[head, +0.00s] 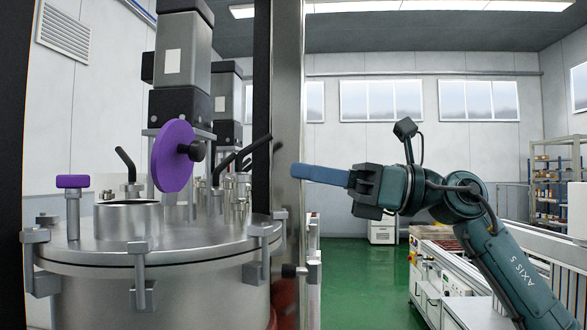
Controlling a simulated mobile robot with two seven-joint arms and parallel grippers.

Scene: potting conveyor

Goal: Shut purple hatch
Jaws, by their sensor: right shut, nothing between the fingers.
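The purple hatch (170,158) is a round disc with a black knob (197,150) on its right face. It stands open, upright on edge above the steel vessel lid (190,242). A short round steel collar (128,222) shows below and left of it. My right gripper (294,171), with long blue fingers, is shut and empty. In the picture it is to the right of the hatch, apart from it, with its fingers pointing left at about the height of the disc's lower half. My left gripper is not in view.
A purple-topped bolt (73,190) stands left of the collar. Black-handled levers (222,166) stick up right of the hatch, and clamps ring the lid. A tall metal post (288,90) stands between the hatch and my right gripper in the picture. Green floor (370,280) is clear behind.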

